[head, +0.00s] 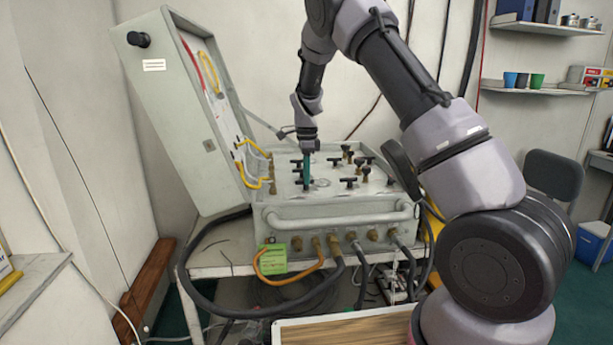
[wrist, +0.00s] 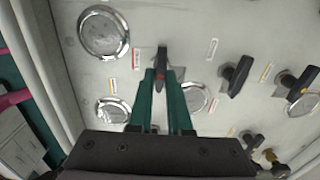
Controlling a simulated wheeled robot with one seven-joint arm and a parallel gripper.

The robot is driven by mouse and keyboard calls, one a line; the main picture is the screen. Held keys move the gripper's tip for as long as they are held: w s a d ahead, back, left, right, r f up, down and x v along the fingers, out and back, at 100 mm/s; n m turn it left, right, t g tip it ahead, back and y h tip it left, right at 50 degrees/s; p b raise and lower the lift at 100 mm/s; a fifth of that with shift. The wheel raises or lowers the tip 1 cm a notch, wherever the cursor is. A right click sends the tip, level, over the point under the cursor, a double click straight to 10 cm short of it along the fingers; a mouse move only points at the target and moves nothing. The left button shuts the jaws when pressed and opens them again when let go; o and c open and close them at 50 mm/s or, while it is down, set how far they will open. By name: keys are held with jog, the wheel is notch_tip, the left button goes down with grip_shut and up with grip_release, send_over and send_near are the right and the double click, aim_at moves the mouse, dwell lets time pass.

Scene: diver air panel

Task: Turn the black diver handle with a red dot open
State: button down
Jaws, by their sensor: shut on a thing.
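The black diver handle with a red dot (wrist: 162,56) shows in the wrist view at upper middle, on the pale panel. Its black bar points up and down in that view, and a red spot shows near its lower end. My gripper (wrist: 161,80) has two green fingers closed on the handle from both sides. In the head view my gripper (head: 307,183) points down onto the top of the grey air panel (head: 330,200), left of its middle. The fingers hide the handle's lower part in the wrist view, and I cannot make out the red dot in the head view.
Other black handles stand nearby: a plain one (wrist: 236,75) and one with an orange dot (wrist: 299,82). Round gauges (wrist: 103,32) lie between them. The panel's open lid (head: 180,110) stands at the left. Hoses (head: 250,308) hang at the front.

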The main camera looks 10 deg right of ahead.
jog(key=shift+n, duration=0.3)
jog(key=n, duration=1.2)
jog(key=shift+w+r, duration=0.1)
jog(key=shift+n, duration=2.2)
jog(key=c, duration=0.8)
grip_release()
jog(key=shift+c, duration=0.2)
